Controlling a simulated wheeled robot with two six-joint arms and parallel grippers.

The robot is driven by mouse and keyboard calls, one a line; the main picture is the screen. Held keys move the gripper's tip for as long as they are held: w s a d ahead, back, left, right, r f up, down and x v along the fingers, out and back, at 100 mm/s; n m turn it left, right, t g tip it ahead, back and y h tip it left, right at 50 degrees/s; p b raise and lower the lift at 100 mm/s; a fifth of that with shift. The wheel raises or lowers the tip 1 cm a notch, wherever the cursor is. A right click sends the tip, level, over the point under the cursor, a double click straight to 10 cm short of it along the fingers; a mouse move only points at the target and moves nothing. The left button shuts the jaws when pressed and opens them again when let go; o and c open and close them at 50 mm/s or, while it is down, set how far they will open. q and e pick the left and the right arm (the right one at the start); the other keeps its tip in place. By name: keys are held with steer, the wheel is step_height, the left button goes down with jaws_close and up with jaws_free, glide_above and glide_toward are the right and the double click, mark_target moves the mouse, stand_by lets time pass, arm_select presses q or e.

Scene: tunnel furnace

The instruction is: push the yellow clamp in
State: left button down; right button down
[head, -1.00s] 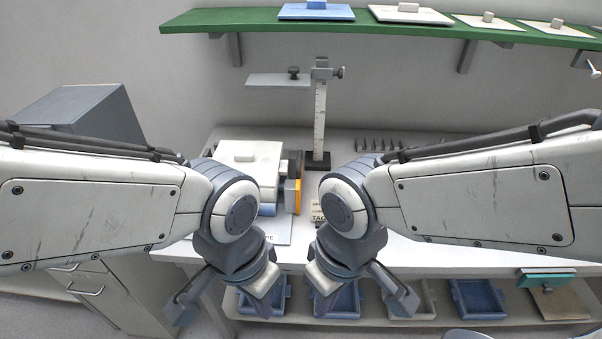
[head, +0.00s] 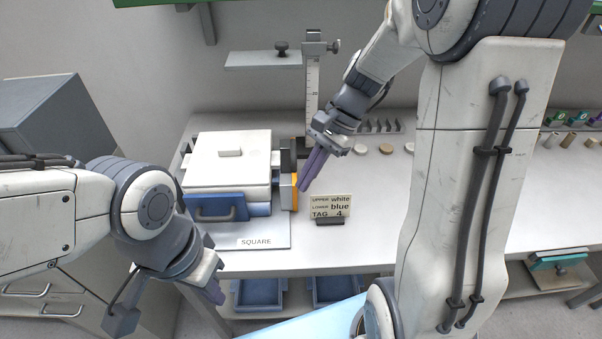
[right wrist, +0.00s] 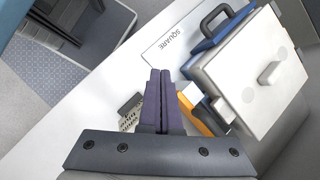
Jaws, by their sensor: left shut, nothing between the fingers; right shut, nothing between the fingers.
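The yellow clamp (head: 294,192) is an upright yellow-orange plate on a grey block at the right side of the white and blue box. In the right wrist view the shut fingers (right wrist: 164,75) lie beside the clamp. My left gripper (head: 216,294) is shut and empty, low in front of the table's left part.
The box has a white lid (head: 229,150) and a blue drawer with a handle (head: 222,208), on a plate marked SQUARE (head: 258,241). A sign (head: 331,206) stands right of the clamp. A height gauge (head: 313,90) stands behind. The table right of the sign is clear.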

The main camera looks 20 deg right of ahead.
steer(key=w+d+f+m+t+y, duration=0.1)
steer(key=w+d+m+t, duration=0.1)
steer(key=d+m, duration=0.4)
steer(key=w+d+f+m+t+y, duration=0.2)
steer(key=w+d+m, duration=0.1)
steer(key=d, duration=0.5)
steer(key=x, duration=1)
steer(key=shift+s+b, duration=0.3)
steer(key=shift+s, duration=0.1)
steer(key=shift+w+a+r+p, duration=0.1)
steer(key=shift+w+a+p, duration=0.1)
steer(key=shift+a, duration=0.4)
steer(key=shift+w+a+r+p, duration=0.1)
steer(key=shift+w+a, duration=0.1)
steer(key=shift+a, duration=0.35)
steer(key=shift+w+a+f, duration=0.1)
steer(key=shift+w+a, duration=0.1)
steer(key=shift+a, duration=0.4)
